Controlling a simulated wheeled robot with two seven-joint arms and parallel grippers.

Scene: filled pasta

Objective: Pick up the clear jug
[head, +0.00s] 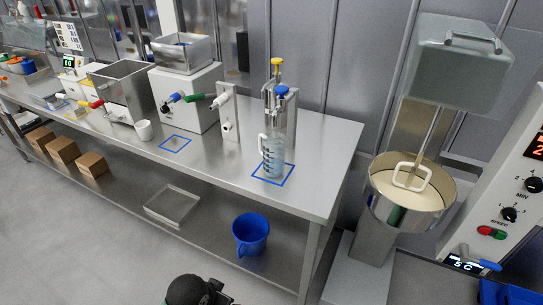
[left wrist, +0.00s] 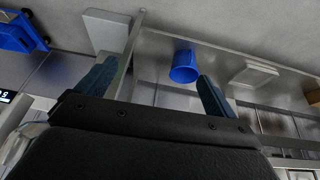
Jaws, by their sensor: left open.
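The clear jug (head: 272,160) stands upright on the steel bench, inside a blue square outline (head: 287,178) near the bench's right end. It is see-through, with dark marks on its side and a pale handle on its left. A dispenser with yellow and blue tops (head: 280,92) stands right behind it. My left gripper (left wrist: 157,72) is open and empty in the left wrist view. In the head view a black part of my arm shows at the bottom edge, well below and in front of the jug. My right gripper is not in view.
A blue bucket (head: 250,234) sits on the lower shelf, and also shows in the left wrist view (left wrist: 184,66). A mixer with a steel bowl (head: 380,204) stands at the right.

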